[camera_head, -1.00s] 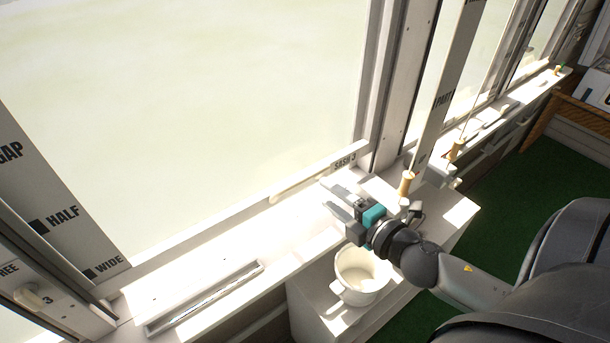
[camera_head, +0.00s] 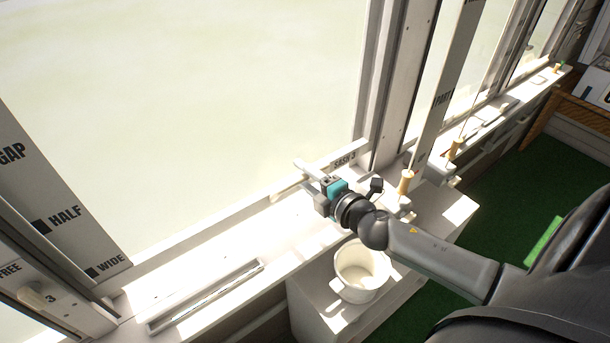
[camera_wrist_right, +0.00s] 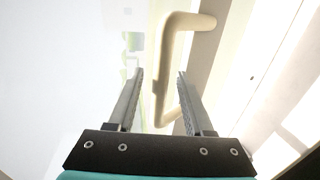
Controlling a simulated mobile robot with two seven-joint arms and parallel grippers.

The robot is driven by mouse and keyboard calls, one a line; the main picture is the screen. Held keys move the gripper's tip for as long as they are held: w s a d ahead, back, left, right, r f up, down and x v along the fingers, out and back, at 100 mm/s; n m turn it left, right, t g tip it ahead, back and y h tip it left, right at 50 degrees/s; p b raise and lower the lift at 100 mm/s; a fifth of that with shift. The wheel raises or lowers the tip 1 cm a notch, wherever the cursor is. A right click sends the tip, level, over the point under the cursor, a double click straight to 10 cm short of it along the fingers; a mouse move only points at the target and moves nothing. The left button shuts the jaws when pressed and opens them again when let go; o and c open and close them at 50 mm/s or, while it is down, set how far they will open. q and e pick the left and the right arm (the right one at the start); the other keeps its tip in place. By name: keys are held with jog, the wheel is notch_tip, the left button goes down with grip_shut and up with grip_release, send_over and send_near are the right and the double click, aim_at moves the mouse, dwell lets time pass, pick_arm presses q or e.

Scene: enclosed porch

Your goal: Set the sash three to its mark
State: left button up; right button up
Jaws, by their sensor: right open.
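The sash labelled SASH 3 (camera_head: 345,160) is the large window pane. Its bottom rail carries a cream bar handle (camera_head: 282,191), partly hidden by my right gripper (camera_head: 303,180). My right gripper is open at the handle. A grey marked strip (camera_head: 65,190) at the left reads GAP, HALF and WIDE. My left gripper is not in view.
A white pot (camera_head: 361,272) stands on a white box below the sill. A long narrow tray (camera_head: 205,297) lies on the sill at the left. Wooden pegs (camera_head: 405,182) stand right of my gripper.

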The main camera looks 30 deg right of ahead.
grip_shut()
dwell(0.4)
dwell(1.0)
